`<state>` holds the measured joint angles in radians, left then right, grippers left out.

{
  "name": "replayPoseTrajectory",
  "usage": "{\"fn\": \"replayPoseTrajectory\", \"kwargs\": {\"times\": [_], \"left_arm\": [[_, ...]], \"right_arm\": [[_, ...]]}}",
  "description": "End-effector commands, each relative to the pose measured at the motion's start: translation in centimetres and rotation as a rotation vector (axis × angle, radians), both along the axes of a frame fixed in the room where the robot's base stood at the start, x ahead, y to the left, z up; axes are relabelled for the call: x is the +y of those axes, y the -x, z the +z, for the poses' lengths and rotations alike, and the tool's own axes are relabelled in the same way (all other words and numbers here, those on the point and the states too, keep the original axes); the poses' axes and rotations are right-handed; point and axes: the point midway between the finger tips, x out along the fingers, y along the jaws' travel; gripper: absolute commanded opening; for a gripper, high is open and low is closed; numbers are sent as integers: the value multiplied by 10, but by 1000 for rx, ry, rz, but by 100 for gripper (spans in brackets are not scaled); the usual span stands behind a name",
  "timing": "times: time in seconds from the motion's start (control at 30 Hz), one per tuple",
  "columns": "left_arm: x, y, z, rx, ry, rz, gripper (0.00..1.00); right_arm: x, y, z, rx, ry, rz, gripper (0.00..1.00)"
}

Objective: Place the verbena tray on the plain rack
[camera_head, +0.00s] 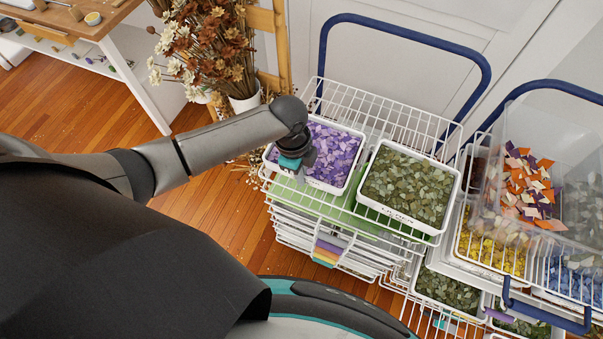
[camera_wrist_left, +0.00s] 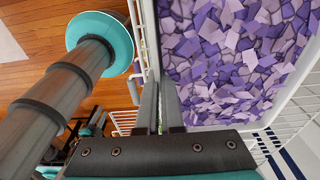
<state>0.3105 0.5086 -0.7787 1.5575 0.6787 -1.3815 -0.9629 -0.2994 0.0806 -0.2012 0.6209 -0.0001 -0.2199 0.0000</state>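The tray of purple and lilac chips, which I take as the verbena tray (camera_head: 350,178), is white-walled and sits at the top of the left wire cart. It fills the upper right of the left wrist view (camera_wrist_left: 235,60). My left gripper (camera_head: 297,170) is at its near left side, pointing down. In the wrist view its two fingers (camera_wrist_left: 160,105) are close together, with the tray's white wall between them, and look shut on it. I cannot tell whether the tray is lifted. Which rack is the plain one is unclear. My right gripper is not in view.
A tray of green chips (camera_head: 408,186) stands right beside the purple one on the white wire rack (camera_head: 345,208). Blue handles (camera_head: 410,35) rise behind. A clear bin of orange and purple chips (camera_head: 525,185) is on the right cart. Dried flowers (camera_head: 208,45) stand left.

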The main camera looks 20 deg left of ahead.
Motion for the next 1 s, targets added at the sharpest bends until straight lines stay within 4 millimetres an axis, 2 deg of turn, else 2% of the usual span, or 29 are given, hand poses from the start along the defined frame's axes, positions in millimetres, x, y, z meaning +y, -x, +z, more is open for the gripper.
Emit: {"fn": "replayPoseTrajectory", "kwargs": {"times": [0.37,0.4,0.63,0.87,1.0], "left_arm": [[0,-1,-4,-3,1,0,0],[0,-1,-4,-2,0,0,7],[0,0,-3,-1,0,0,33],[0,0,-3,-1,0,0,33],[0,-1,5,-3,0,-1,33]], "right_arm": [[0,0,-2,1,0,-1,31],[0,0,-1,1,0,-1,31],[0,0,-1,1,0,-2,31],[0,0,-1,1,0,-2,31],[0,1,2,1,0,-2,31]]}}
